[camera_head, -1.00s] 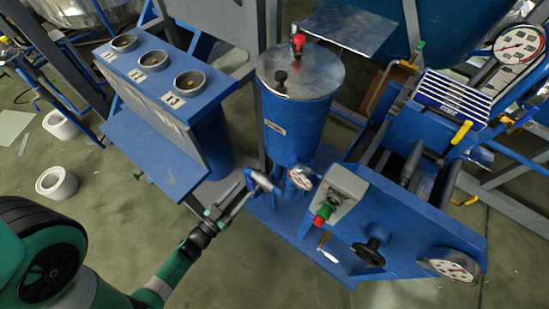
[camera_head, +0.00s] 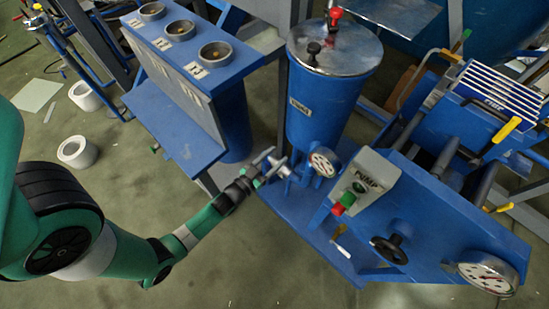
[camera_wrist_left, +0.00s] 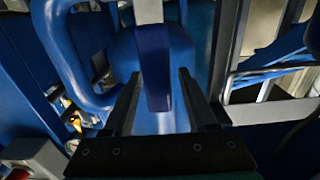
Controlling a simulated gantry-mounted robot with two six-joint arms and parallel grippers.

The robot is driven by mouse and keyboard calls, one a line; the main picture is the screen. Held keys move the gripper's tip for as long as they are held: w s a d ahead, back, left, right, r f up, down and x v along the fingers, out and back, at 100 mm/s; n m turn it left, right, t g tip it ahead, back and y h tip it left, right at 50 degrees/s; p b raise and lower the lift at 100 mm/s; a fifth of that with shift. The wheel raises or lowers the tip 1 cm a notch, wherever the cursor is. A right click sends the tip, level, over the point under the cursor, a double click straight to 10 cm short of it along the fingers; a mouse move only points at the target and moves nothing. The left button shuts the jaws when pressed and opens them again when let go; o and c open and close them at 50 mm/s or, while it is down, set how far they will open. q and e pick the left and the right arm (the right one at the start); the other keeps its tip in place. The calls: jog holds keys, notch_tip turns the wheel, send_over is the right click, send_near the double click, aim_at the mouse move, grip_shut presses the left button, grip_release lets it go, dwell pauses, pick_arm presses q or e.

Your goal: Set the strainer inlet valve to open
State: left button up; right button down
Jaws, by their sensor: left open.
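The strainer looks like a blue cylindrical vessel (camera_head: 322,115) with a shiny steel lid, standing in the middle of the head view. A small metal valve (camera_head: 281,167) sits at its lower left, beside a round gauge. My left gripper (camera_head: 266,163) is at this valve, its jaws open. In the left wrist view a blue lever handle (camera_wrist_left: 153,65) with a metal upper end lies between the two dark fingers, with gaps on both sides. Whether the lever is at open or closed cannot be told. My right gripper is not in view.
A small gauge (camera_head: 322,162) stands close right of the valve. A grey PUMP box (camera_head: 370,178), a black handwheel (camera_head: 390,248) and a large gauge (camera_head: 488,276) are farther right. A blue stand with cups (camera_head: 205,95) rises to the left. Floor is clear in front.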

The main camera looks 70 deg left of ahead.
pick_arm(q)
jog(key=shift+s, duration=0.1)
jog(key=shift+c, duration=0.4)
grip_shut()
dwell(0.8)
